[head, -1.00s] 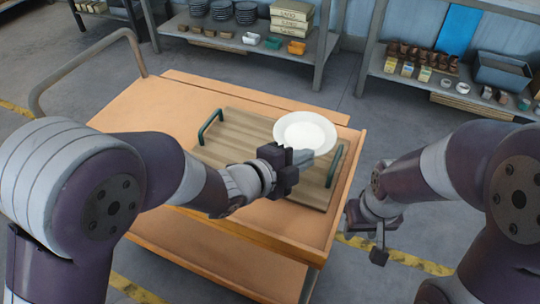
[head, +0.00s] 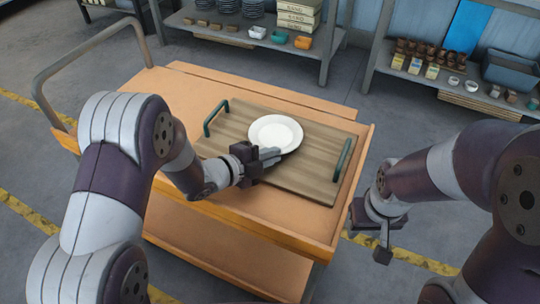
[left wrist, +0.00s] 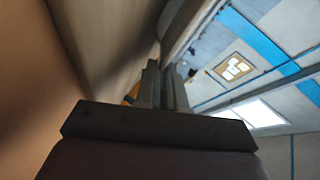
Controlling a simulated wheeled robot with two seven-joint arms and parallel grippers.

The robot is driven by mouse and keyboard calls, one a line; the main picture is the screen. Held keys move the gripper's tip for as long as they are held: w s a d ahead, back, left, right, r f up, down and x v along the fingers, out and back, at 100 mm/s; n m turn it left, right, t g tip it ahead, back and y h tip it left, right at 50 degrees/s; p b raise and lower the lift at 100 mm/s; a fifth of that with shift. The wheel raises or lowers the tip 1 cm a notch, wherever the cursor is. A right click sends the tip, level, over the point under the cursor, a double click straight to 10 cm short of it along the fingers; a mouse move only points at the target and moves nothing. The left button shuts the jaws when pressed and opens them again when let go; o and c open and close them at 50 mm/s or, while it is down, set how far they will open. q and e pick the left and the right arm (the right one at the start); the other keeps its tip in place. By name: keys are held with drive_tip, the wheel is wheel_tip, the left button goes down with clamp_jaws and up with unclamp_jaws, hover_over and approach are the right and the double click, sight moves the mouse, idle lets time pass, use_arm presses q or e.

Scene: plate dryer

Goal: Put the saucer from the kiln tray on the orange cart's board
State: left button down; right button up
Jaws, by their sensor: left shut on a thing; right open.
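The white saucer (head: 275,131) is over the middle of the wooden board (head: 228,146) in the head view, roughly level. I cannot tell whether it touches the board. My left gripper (head: 269,156) is shut on the saucer's near rim. In the left wrist view, its fingers (left wrist: 163,86) are close together and the saucer is hard to make out. The board has a green handle at each end and lies on the orange cart (head: 190,97). My right gripper (head: 383,232) is open and empty, off the cart's right side. No kiln tray is recognizable.
The cart has a push rail (head: 72,47) at its left. Behind stand a shelf (head: 240,35) with plates, boxes and small dishes, and another shelf at the right with cups and a blue-grey bin (head: 507,70). The board around the saucer is clear.

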use_arm(q)
drive_tip(key=shift+f, duration=0.15)
drive_tip(key=c, duration=1.2)
unclamp_jaws()
drive_tip(key=shift+c, duration=0.2)
drive_tip(key=shift+r, duration=0.3)
drive_tip(key=p+v, duration=0.1)
drive_tip(key=v, duration=0.9)
drive_tip(key=shift+s+a+r+p, duration=0.1)
drive_tip(key=shift+s+a+p, duration=0.15)
drive_tip(key=shift+p, duration=0.05)
drive_tip(key=shift+s+a+r, duration=0.15)
drive_tip(key=shift+s+a, duration=0.2)
drive_tip(key=shift+s, duration=0.1)
